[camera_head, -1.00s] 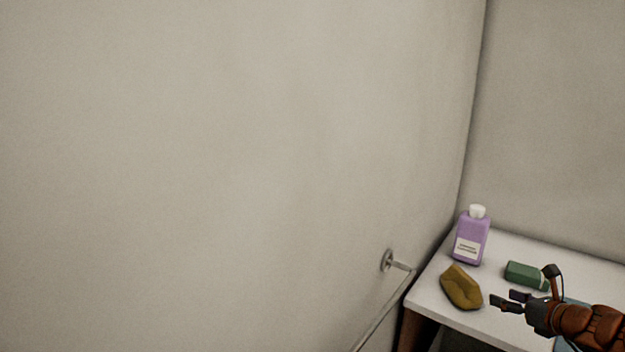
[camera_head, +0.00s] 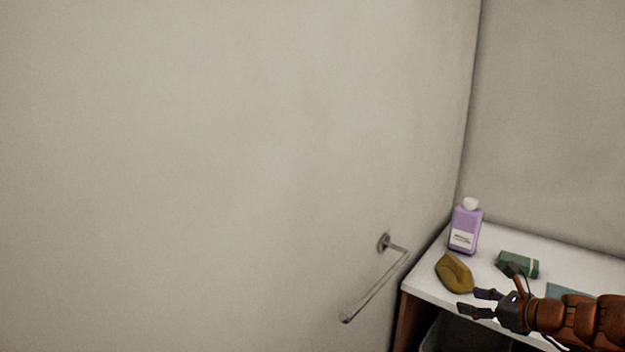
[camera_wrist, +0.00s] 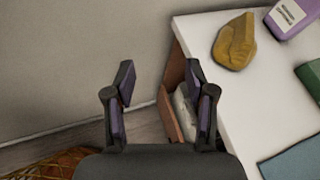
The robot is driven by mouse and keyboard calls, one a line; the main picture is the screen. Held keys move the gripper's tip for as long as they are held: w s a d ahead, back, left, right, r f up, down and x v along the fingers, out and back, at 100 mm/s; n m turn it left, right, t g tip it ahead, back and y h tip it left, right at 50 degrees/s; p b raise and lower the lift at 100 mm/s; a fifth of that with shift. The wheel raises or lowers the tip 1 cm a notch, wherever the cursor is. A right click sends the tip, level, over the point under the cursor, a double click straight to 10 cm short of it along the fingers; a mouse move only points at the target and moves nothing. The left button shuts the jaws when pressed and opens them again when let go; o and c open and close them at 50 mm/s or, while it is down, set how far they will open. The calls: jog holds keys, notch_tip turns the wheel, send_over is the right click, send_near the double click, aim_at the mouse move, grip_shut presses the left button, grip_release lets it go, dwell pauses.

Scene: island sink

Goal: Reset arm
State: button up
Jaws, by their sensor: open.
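My gripper (camera_head: 478,302) is at the lower right of the head view, at the front edge of the white counter. Its two dark fingers are apart with nothing between them. In the wrist view my gripper (camera_wrist: 158,95) also shows open and empty, over the gap between the wall and the counter's edge. A yellow-brown sponge-like piece (camera_head: 454,273) lies on the counter just beyond the fingers, apart from them in the wrist view (camera_wrist: 234,42).
A white counter (camera_head: 481,274) stands in the corner. On it are a purple bottle (camera_head: 465,230) with a white cap, a green block (camera_head: 517,264) and a blue flat item (camera_head: 568,292). A metal towel bar (camera_head: 375,288) sticks out from the left wall (camera_head: 220,170).

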jog(key=s+a+n+g+y, duration=0.1)
jog(key=s+a+n+g, duration=0.2)
jog(key=s+a+n, duration=0.35)
jog(key=s+a+r+n+g, duration=0.1)
jog(key=s+a+n+g, duration=0.25)
jog(key=a, duration=0.65)
jog(key=s+a+n+g+y, duration=0.1)
jog(key=s+a+n+g, duration=0.1)
jog(key=s+a+n, duration=0.45)
jog(key=s+a+f+n+g+h, duration=0.1)
jog(key=s+a+n+g+h, duration=0.15)
jog(key=s, duration=0.25)
jog(key=s+a+n+g+h, duration=0.1)
jog(key=s+n, duration=0.3)
jog(key=s, duration=0.2)
jog(key=s+d+n+g+h, duration=0.1)
jog(key=s+d+n+h, duration=0.3)
jog(key=s, duration=0.5)
jog(key=shift+d+f+n, duration=0.25)
jog(key=shift+d+n, duration=0.55)
jog(key=shift+d, duration=0.45)
jog(key=shift+h, duration=0.25)
jog(key=shift+c, duration=0.3)
